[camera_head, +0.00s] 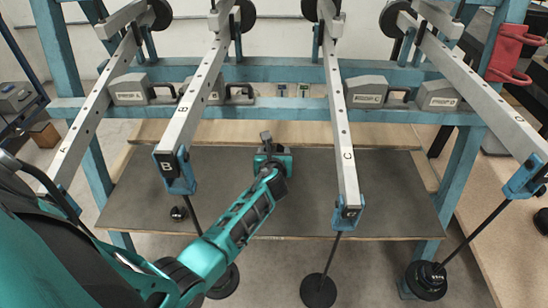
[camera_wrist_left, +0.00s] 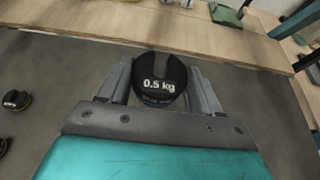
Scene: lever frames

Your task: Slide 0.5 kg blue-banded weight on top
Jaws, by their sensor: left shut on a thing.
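My left gripper (camera_head: 266,140) is over the middle of the dark mat, between lever B (camera_head: 205,85) and lever C (camera_head: 341,130). In the left wrist view it is shut on a black slotted weight (camera_wrist_left: 160,80) marked "0.5 kg", held between its two fingers. Hanger rods drop from the blue lever ends to a round plate (camera_head: 318,291) under lever C, another under lever B (camera_head: 225,283), and stacked black weights (camera_head: 427,281) under lever D (camera_head: 480,90). My right gripper is not in view.
A small dark weight (camera_head: 178,212) lies on the mat (camera_head: 300,200) at the left, near lever B's rod. In the left wrist view a weight with a yellowish band (camera_wrist_left: 15,101) lies at the left. Blue frame posts (camera_head: 455,165) stand on both sides.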

